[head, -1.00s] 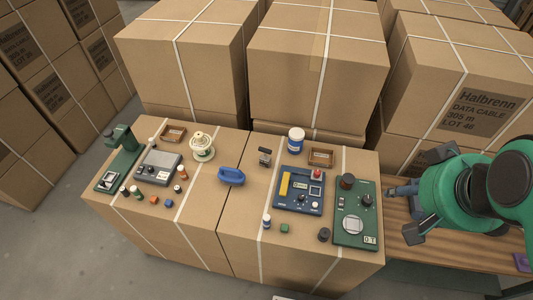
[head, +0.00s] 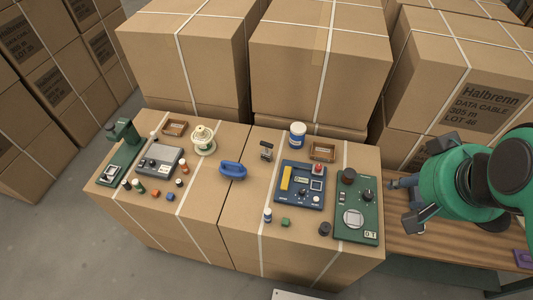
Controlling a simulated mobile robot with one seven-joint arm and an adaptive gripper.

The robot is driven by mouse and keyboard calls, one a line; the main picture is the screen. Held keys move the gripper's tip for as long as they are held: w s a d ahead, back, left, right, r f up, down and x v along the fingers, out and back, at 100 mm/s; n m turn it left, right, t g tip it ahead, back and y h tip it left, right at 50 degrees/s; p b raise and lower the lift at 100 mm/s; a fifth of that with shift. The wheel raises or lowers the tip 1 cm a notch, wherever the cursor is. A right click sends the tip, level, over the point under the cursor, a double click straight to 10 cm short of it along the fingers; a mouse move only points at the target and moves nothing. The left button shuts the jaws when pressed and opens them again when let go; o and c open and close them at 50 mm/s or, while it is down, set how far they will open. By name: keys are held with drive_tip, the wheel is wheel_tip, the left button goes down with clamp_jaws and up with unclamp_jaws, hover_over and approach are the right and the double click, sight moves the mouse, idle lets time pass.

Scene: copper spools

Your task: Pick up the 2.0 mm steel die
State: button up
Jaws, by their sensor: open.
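I cannot tell which item is the 2.0 mm steel die; no size marking is readable. Small loose pieces on the carton tops include a dark round piece (head: 325,229), a green block (head: 285,222), a blue block (head: 170,196) and an orange block (head: 155,193). Two small brown trays, one at the left (head: 174,128) and one at the right (head: 323,151), have contents too small to make out. My gripper (head: 404,203) is at the right, over the wooden bench beside the right carton. It is open, with nothing seen between its fingers.
A green device (head: 370,220) marked "0 T" stands nearest my gripper, beside a blue panel device (head: 313,200). A grey scale-like device (head: 160,160), a green press (head: 125,140), a spool (head: 202,140) and a blue-handled item (head: 232,170) stand left. Tall cartons (head: 320,65) block the back.

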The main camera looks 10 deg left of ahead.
drive_tip(key=w+a+f+m+g+y, duration=0.15)
drive_tip(key=w+a+m, duration=0.5)
drive_tip(key=w, duration=0.75)
drive_tip(key=m+g+y+p, duration=0.3)
drive_tip(key=m, duration=1.1)
hover_over(268, 154)
drive_tip(key=s+d, duration=0.1)
drive_tip(key=d, duration=0.4)
wheel_tip(268, 154, down, 35)
drive_tip(key=shift+r, duration=0.15)
drive_tip(key=shift+n, duration=0.25)
drive_tip(key=b+x, duration=0.1)
drive_tip(key=x, duration=0.6)
drive_tip(key=shift+s+f+b, duration=0.15)
drive_tip(key=shift+f+b, duration=0.1)
drive_tip(key=shift+b, duration=0.05)
drive_tip(key=shift+a+f, duration=0.3)
drive_tip(key=shift+f, duration=0.2)
